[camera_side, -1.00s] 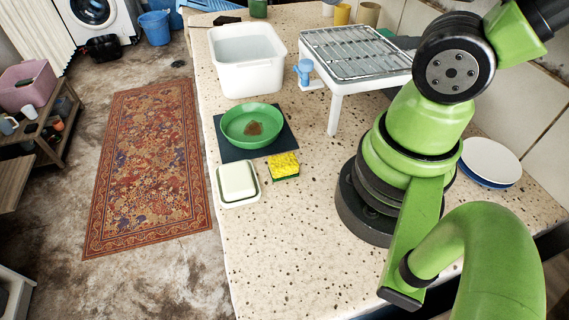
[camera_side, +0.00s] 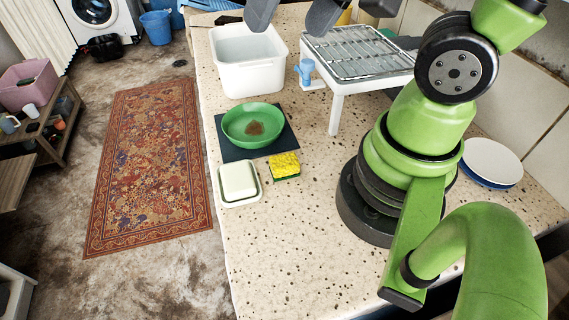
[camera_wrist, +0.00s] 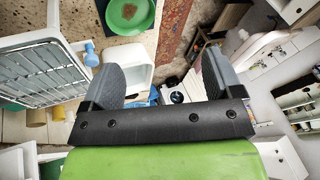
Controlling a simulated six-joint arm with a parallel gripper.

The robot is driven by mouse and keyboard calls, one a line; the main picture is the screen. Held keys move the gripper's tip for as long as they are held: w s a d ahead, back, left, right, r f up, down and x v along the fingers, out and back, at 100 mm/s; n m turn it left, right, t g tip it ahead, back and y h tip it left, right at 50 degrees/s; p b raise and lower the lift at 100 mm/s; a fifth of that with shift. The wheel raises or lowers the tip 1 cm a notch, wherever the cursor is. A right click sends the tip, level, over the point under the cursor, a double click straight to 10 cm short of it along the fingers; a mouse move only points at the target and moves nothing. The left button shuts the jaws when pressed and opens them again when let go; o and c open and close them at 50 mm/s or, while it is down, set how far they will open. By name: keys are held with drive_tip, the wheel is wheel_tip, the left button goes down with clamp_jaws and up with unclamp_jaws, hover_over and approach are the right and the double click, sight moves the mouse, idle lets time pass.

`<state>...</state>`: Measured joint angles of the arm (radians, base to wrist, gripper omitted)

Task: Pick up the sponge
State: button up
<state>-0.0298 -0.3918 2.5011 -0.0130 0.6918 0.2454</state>
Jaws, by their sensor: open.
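The yellow sponge (camera_side: 285,166) with a dark green underside lies on the speckled stone counter in the side view. It sits just right of a white soap dish with a pale soap bar (camera_side: 238,181) and in front of the green bowl. My gripper (camera_side: 292,22) shows at the top edge of the side view, its two grey fingers apart and empty. It is high above the far part of the counter, well away from the sponge. The wrist view shows both fingers of my gripper (camera_wrist: 160,78) spread with nothing between them. The sponge is not visible in the wrist view.
A green bowl (camera_side: 232,134) with a brown patch inside stands on a dark mat (camera_side: 286,143). A white basin (camera_side: 248,81) and a white dish rack (camera_side: 337,112) stand behind. Stacked plates (camera_side: 492,160) lie at right. The counter's front part is clear.

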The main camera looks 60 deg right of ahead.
wheel_tip(320, 180, down, 9)
drive_tip(key=w+m+g, duration=0.2)
drive_tip(key=g, duration=0.1)
drive_tip(key=m+g+h, duration=0.1)
drive_tip(key=g, duration=0.1)
hover_over(284, 160)
wheel_tip(284, 160, down, 6)
drive_tip(key=f, duration=0.1)
drive_tip(key=shift+s+f, duration=0.1)
drive_tip(key=shift+f, duration=4.8)
drive_tip(key=c, duration=1)
drive_tip(key=shift+r, duration=5.05)
